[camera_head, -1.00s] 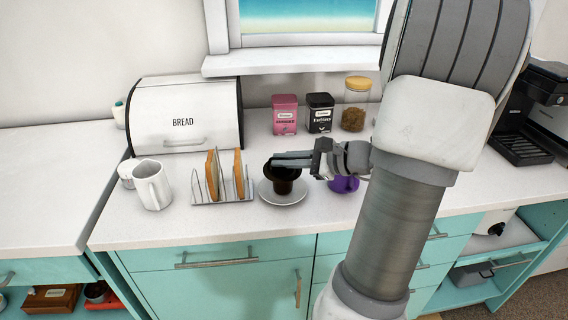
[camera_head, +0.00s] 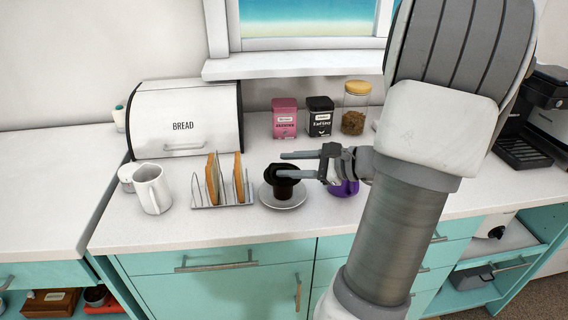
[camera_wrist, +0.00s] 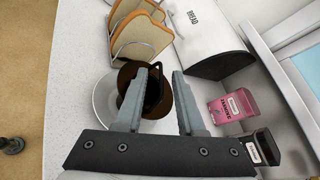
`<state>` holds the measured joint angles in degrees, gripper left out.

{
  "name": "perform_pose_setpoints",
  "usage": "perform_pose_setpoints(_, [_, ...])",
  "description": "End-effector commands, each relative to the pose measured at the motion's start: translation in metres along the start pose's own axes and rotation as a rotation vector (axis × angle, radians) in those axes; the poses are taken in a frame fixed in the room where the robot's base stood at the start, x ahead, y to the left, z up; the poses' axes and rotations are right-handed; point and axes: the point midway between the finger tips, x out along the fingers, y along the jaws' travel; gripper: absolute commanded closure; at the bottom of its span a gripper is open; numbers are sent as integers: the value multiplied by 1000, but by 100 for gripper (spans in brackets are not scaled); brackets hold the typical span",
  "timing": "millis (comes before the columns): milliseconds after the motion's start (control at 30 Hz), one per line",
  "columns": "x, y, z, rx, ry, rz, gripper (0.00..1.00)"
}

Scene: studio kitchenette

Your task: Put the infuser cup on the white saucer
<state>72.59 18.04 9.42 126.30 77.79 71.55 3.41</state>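The dark brown infuser cup (camera_head: 283,184) stands upright on the white saucer (camera_head: 284,202) on the counter. In the wrist view the cup (camera_wrist: 127,77) shows beyond and between my fingers, with the saucer (camera_wrist: 104,97) showing beside it. My gripper (camera_head: 290,164) is open, its two fingers spread apart at the level of the cup's rim. In the wrist view my gripper (camera_wrist: 163,75) has a wide gap between the fingertips. Whether a finger touches the cup I cannot tell.
A toast rack (camera_head: 222,204) with bread stands just left of the saucer. A purple mug (camera_head: 345,188) is to the right, partly behind my gripper. A white jug (camera_head: 152,187), a bread bin (camera_head: 186,118), a pink tin (camera_head: 284,118), a black tin (camera_head: 319,116) and a jar (camera_head: 355,108) stand around.

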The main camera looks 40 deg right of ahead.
Motion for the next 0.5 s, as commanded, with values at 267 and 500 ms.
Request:
perform_pose_setpoints(267, [-62, -2, 1, 0, 3, -2, 62])
perform_pose_setpoints(500, [-97, -1, 1, -1, 0, -1, 62])
